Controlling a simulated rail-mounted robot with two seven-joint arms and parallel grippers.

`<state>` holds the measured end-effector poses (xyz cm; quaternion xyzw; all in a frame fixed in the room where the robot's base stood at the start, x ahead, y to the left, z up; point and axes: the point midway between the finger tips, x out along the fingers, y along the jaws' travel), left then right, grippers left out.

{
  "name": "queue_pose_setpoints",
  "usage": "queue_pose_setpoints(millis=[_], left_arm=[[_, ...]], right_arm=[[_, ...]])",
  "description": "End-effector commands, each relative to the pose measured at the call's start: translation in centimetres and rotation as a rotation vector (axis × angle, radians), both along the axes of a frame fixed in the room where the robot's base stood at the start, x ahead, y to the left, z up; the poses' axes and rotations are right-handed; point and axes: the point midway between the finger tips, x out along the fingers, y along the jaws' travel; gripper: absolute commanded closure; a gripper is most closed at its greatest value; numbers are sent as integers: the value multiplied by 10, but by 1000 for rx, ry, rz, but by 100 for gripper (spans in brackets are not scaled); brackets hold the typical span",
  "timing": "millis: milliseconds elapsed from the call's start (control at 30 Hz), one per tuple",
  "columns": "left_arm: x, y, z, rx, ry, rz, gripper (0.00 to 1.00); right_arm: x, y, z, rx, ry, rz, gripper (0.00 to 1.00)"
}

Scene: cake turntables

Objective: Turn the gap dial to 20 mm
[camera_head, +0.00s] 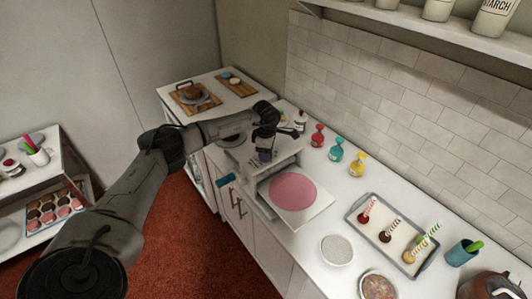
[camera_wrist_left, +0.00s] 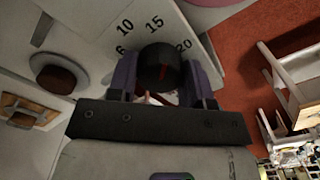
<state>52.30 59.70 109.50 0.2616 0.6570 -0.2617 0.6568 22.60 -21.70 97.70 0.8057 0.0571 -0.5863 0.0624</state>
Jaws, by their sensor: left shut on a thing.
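The gap dial (camera_wrist_left: 158,66) is a round black knob with a short red mark, seen from close up in the left wrist view. It sits on a white number plate (camera_wrist_left: 139,38) where 6, 10, 15 and 20 can be read. The exact setting of the red mark is hard to tell. My left gripper (camera_wrist_left: 163,82) is shut on the dial, with one purple finger on each side of it. In the head view my left gripper (camera_head: 264,154) reaches down onto the white machine (camera_head: 238,163), and hides the dial. My right gripper is not in view.
A pink disc (camera_head: 293,189) lies on the machine's white board. Red, teal and yellow bottles (camera_head: 337,149) stand behind it. A tray (camera_head: 352,213) of decorated sweets and a white bowl (camera_head: 337,249) are to the right. A cabinet with wooden boards (camera_head: 209,103) stands at the back.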

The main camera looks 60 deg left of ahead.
Motion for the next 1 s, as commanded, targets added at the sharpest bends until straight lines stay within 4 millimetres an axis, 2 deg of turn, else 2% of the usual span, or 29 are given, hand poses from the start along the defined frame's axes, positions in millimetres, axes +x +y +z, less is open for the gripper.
queue_pose_setpoints(millis=[600, 1000], left_arm=[[0, 0, 1, 0, -3, -526, 78], [0, 0, 2, -1, -2, -689, 78]], right_arm=[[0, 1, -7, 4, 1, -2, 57], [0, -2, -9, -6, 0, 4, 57]])
